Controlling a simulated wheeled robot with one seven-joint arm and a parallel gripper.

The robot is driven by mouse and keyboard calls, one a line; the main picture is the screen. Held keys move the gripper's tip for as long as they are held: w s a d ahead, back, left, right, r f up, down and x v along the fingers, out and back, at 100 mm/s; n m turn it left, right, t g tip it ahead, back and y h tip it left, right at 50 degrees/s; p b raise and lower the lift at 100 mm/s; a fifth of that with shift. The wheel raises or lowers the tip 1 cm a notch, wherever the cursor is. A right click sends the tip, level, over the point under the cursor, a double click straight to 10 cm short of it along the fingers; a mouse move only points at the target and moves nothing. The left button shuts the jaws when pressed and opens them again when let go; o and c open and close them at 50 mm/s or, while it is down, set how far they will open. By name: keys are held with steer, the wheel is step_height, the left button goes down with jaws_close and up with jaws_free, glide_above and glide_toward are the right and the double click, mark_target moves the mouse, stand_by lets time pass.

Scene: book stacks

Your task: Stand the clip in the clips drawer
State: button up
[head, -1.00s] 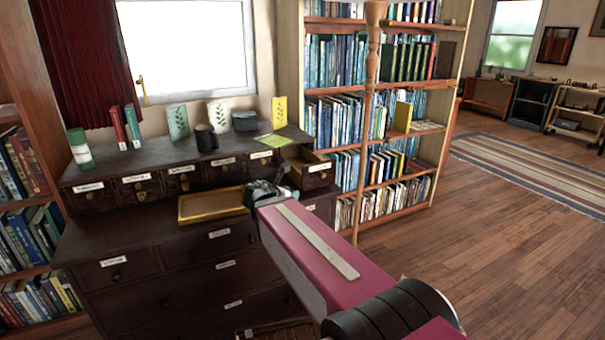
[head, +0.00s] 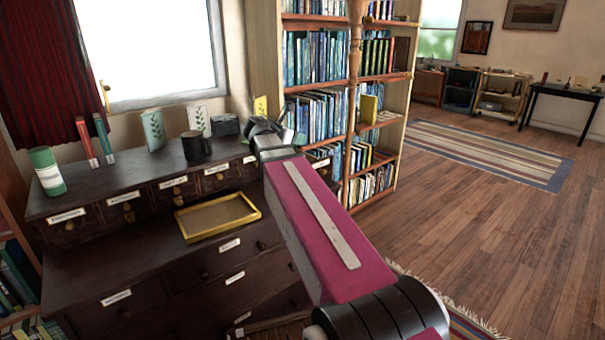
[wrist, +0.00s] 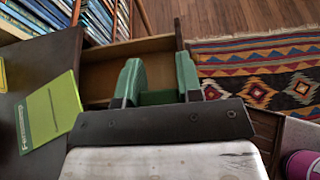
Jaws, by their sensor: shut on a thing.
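My gripper (wrist: 160,78) has green fingers in the wrist view. It is shut, with the clip in it; the clip itself is too hidden to make out. In the head view my gripper (head: 287,135) is over the right end of the dark cabinet. A pulled-out wooden drawer (wrist: 104,78) lies below and beyond the fingers in the wrist view, its inside looking bare where it shows. In the head view my arm hides this drawer. Whether it is the clips drawer I cannot tell, as its label does not show.
A green card (wrist: 50,115) lies on the cabinet top beside the drawer. A dark mug (head: 196,146), a green-and-white canister (head: 47,171) and upright books stand on the cabinet (head: 100,196). A yellow-rimmed tray (head: 218,216) sits on its lower ledge. A bookcase (head: 352,100) stands behind; floor to the right is open.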

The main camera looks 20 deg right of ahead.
steer(key=shift+w+d+f, duration=1.35)
steer(key=shift+w+f, duration=0.05)
steer(key=shift+f, duration=0.4)
steer(key=shift+w+d+f, duration=1.3)
steer(key=shift+w+f, duration=0.15)
steer(key=shift+f, duration=0.35)
steer(key=shift+w+d+f, duration=1.35)
steer(key=shift+w+f, duration=0.05)
steer(key=shift+f, duration=0.4)
steer(key=shift+f, duration=0.6)
steer(key=o, duration=0.9)
steer(key=shift+r, duration=0.45)
steer(key=v, duration=1.2)
steer(key=shift+r, duration=0.25)
